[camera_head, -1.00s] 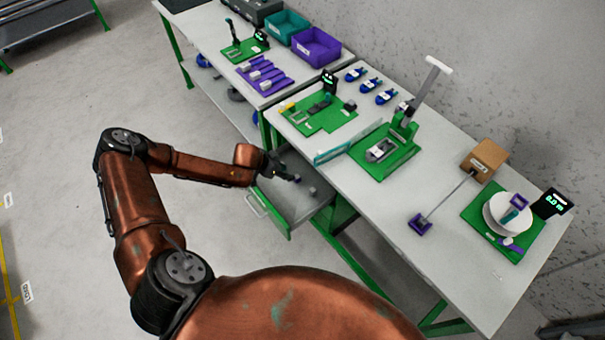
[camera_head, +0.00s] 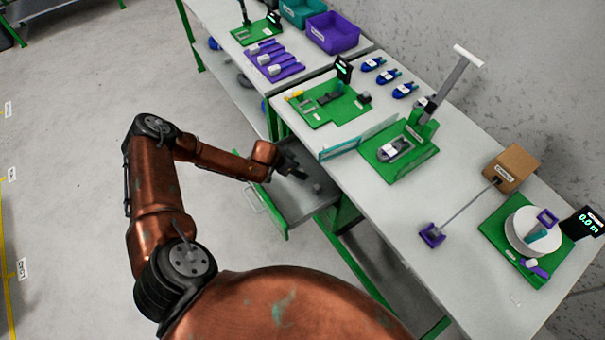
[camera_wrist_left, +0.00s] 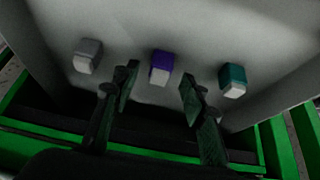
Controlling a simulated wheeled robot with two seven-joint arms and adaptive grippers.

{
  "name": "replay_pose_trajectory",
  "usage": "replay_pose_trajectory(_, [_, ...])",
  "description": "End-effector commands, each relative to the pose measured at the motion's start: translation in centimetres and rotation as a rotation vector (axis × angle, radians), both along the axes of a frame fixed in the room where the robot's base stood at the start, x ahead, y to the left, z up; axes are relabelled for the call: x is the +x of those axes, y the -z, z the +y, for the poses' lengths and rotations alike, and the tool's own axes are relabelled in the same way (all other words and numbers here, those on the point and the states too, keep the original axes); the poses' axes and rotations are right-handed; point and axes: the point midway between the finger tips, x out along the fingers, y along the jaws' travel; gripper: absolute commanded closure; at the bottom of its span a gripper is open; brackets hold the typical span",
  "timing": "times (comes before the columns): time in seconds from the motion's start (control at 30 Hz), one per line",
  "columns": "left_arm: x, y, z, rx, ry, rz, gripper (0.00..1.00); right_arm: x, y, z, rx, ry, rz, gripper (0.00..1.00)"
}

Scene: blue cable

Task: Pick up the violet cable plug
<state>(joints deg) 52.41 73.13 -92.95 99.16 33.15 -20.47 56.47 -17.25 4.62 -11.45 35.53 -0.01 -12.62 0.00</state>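The violet cable plug (camera_wrist_left: 162,65), with a pale front end, lies on the floor of the open drawer (camera_head: 283,216) under the bench. In the left wrist view it sits between a grey plug (camera_wrist_left: 87,56) on the left and a teal plug (camera_wrist_left: 232,80) on the right. My left gripper (camera_wrist_left: 160,88) is open and empty, its two fingers spread either side of the line to the violet plug. In the head view my left gripper (camera_head: 294,170) is over the drawer, and I cannot make out the violet plug there. My right gripper is not in view.
The drawer's green front edge (camera_wrist_left: 40,128) and side walls bound the space around the gripper. The bench top (camera_head: 385,225) overhangs beside the drawer. It carries a green press fixture (camera_head: 400,155), a brown box (camera_head: 511,168) and a white spool (camera_head: 532,232).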

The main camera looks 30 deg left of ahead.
Motion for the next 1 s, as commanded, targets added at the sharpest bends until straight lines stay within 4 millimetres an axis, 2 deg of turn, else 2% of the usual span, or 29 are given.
replay_pose_trajectory(0.03, [0.35,1.05,-0.27,0.001,0.002,0.002,0.6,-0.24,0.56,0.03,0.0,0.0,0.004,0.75])
replay_pose_trajectory(0.13, [0.82,1.8,-0.43,0.001,0.003,0.002,0.6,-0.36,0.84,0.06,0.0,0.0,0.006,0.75])
replay_pose_trajectory(0.43, [1.06,1.87,-0.67,0.0,0.004,0.0,0.61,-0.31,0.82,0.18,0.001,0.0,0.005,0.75])
replay_pose_trajectory(0.9, [1.03,1.88,-0.64,0.0,0.004,0.001,0.93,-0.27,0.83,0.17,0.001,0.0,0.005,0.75])
replay_pose_trajectory(1.0, [1.03,1.88,-0.64,0.001,0.003,0.0,0.94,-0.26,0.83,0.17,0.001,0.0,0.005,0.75])
